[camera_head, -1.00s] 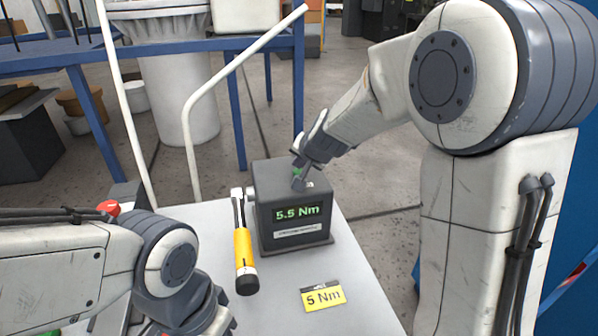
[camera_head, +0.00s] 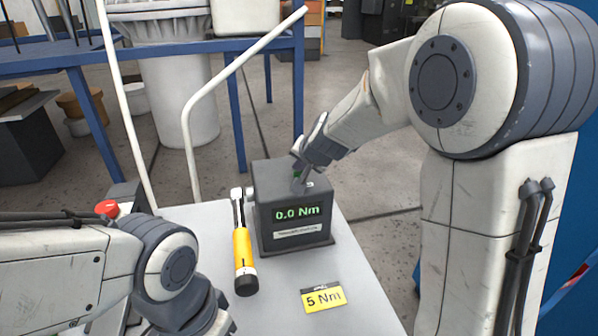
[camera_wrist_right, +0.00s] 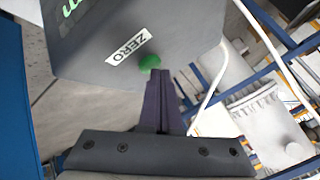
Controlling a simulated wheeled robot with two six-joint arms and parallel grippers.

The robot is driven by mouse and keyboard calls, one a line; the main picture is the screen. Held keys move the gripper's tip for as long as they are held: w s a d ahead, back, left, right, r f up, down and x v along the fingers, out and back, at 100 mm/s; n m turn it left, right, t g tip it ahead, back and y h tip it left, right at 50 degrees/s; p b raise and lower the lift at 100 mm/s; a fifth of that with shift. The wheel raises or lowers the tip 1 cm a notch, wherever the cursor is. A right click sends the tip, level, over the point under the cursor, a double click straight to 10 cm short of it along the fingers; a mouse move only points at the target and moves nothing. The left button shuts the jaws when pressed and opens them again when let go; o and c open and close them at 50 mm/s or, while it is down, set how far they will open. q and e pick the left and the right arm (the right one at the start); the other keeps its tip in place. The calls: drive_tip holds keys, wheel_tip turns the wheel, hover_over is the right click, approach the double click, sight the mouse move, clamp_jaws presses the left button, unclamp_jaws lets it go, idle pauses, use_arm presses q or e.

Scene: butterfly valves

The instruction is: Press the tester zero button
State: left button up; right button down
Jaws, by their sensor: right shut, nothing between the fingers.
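The dark grey torque tester (camera_head: 293,232) stands on the light table, its green display reading 0.0 Nm. My right gripper (camera_head: 297,183) is shut and empty, its fingertips at the tester's top. In the right wrist view the closed fingertips (camera_wrist_right: 157,75) reach the green zero button (camera_wrist_right: 149,63), beside a white ZERO label (camera_wrist_right: 128,50). The fingertips overlap the button's lower edge and appear to touch it. A yellow-handled torque wrench (camera_head: 243,256) is joined to the tester's left side. My left arm shows at lower left, but its gripper is out of view.
A yellow "5 Nm" card (camera_head: 323,297) lies on the table (camera_head: 372,309) in front of the tester. A white rail (camera_head: 215,88) rises behind the wrench. A blue-framed bench (camera_head: 150,57) stands at the back.

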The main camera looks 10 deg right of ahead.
sight(299, 176)
drive_tip(key=shift+r+p, duration=0.85)
drive_tip(key=shift+p, duration=0.05)
wheel_tip(299, 176, up, 5)
drive_tip(key=p, duration=0.5)
drive_tip(key=shift+s+a, duration=0.1)
idle(0.5)
